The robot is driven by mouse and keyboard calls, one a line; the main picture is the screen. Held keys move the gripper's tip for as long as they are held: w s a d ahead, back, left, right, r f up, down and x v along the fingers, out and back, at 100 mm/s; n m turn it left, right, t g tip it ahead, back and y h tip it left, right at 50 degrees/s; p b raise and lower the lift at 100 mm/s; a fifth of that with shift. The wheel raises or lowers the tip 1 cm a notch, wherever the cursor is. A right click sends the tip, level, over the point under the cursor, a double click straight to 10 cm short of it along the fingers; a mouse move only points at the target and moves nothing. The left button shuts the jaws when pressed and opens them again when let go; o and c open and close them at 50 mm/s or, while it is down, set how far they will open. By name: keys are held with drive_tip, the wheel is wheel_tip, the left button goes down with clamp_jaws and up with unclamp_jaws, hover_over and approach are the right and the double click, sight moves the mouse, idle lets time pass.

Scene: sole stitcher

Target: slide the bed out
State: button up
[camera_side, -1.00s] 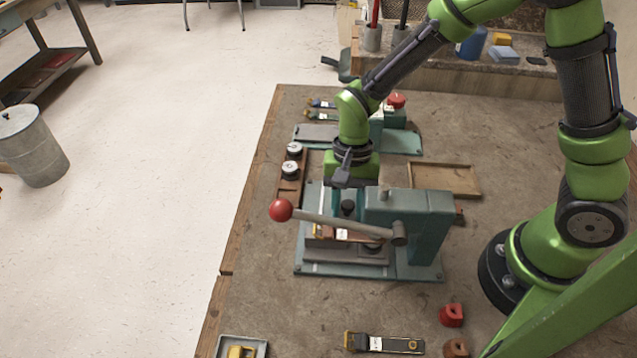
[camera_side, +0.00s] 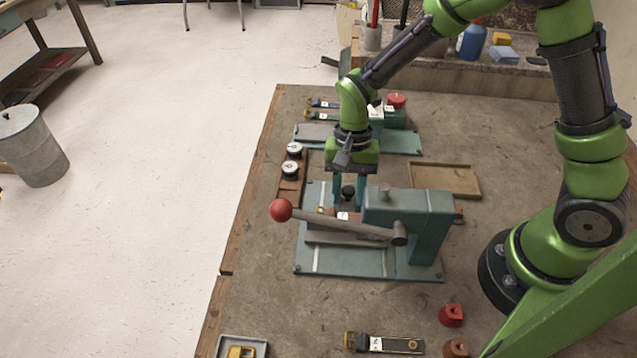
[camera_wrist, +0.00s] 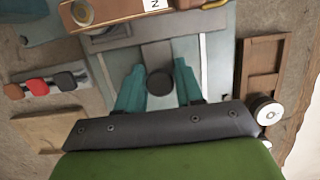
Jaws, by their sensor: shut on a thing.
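The stitcher is a teal press (camera_side: 428,215) on a flat base plate (camera_side: 370,268), with a lever ending in a red ball (camera_side: 281,210). Its grey bed (camera_side: 325,236) lies on the base partly behind the lever. A brown piece with a white label (camera_wrist: 130,10) rests on the bed. My gripper (camera_side: 348,195) points down at the far side of the bed, shut on the black knob (camera_side: 348,191). The wrist view shows the round knob (camera_wrist: 159,82) between my two teal fingers, above a grey slide track (camera_wrist: 157,55).
A wooden holder with black-and-white spools (camera_side: 290,170) stands left of my gripper. A shallow wooden tray (camera_side: 445,180) lies to the right. Another teal machine base (camera_side: 405,145) is behind.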

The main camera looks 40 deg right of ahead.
drive_tip(key=shift+w+d, duration=1.4)
drive_tip(key=shift+w+d, duration=1.35)
drive_tip(key=o, duration=0.6)
wheel_tip(320, 180, up, 6)
drive_tip(key=shift+r, duration=0.25)
drive_tip(key=shift+s, duration=0.1)
